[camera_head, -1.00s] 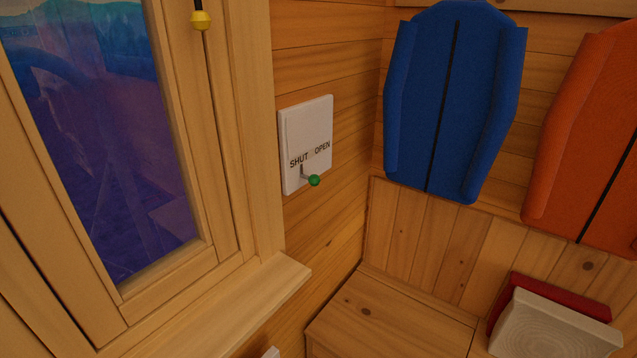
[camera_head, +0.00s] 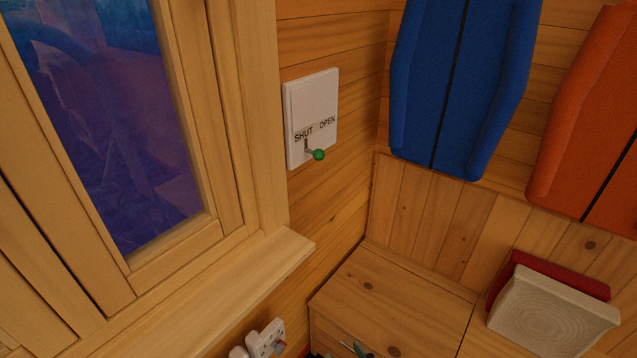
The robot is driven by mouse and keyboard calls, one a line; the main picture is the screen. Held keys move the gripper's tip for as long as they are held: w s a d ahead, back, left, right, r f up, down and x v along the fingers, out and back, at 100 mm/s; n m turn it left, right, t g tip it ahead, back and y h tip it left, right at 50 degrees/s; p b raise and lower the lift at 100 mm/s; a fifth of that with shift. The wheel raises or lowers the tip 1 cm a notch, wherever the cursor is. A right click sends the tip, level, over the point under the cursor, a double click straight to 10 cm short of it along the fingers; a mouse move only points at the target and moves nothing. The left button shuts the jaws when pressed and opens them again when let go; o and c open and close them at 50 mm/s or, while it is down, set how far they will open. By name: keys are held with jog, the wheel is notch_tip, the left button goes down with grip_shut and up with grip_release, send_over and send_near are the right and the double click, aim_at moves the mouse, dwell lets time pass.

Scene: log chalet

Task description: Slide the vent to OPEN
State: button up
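The vent (camera_head: 311,103) is a white plate on the log wall, right of the window. It carries the printed words SHUT on the left and OPEN on the right. A small lever with a green knob (camera_head: 319,155) sticks out below the words, its stem under SHUT. My gripper is not in the view, and nothing touches the knob.
A window frame (camera_head: 240,130) and its sill (camera_head: 270,262) stand left of the vent. A blue padded board (camera_head: 455,80) and an orange one (camera_head: 590,120) hang on the right wall. Below are a wooden bench (camera_head: 385,295), a white block (camera_head: 550,310) and a socket (camera_head: 267,340).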

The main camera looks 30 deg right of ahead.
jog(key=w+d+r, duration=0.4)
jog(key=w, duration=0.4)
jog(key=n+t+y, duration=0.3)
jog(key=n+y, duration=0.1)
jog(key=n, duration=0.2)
send_near(323, 157)
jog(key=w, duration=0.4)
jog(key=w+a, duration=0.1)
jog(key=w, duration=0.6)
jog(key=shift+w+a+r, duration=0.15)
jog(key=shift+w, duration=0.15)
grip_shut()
